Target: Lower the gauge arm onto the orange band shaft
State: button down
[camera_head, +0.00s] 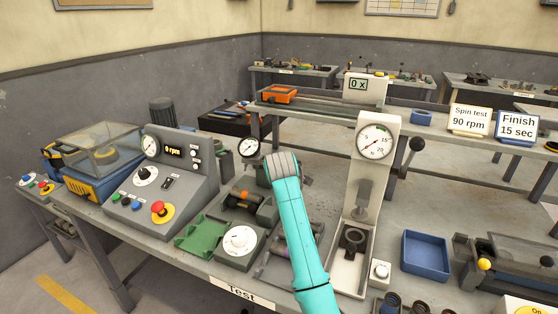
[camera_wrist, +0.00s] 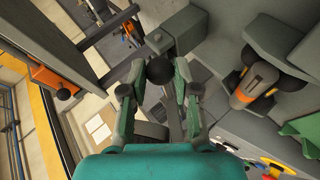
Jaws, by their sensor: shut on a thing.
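In the wrist view, my gripper (camera_wrist: 160,70) is closed around a black ball knob (camera_wrist: 160,69), one finger on each side. The knob appears to belong to the gauge arm, whose grey block (camera_wrist: 188,28) lies just beyond it. The orange band shaft (camera_wrist: 255,85) lies to the right of my gripper, apart from it, resting in dark supports. In the head view, the shaft (camera_head: 243,196) lies on its stand, and a round white gauge dial (camera_head: 249,146) stands above and behind it. My wrist hides my fingers and the knob there.

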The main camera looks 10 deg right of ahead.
notch_tip(320, 180, down, 6)
jog(key=s+n+t+h, duration=0.1)
jog(key=t+h, duration=0.1)
jog(key=t, duration=0.3)
jog(key=shift+s+a+n, duration=0.2)
jog(key=shift+a+n, duration=0.2)
jog(key=shift+f, duration=0.1)
jog(key=c, duration=0.9)
grip_release()
jog(key=shift+d, duration=0.1)
jog(key=shift+o, duration=0.2)
jog(key=shift+t, duration=0.3)
jog(key=v, duration=1.2)
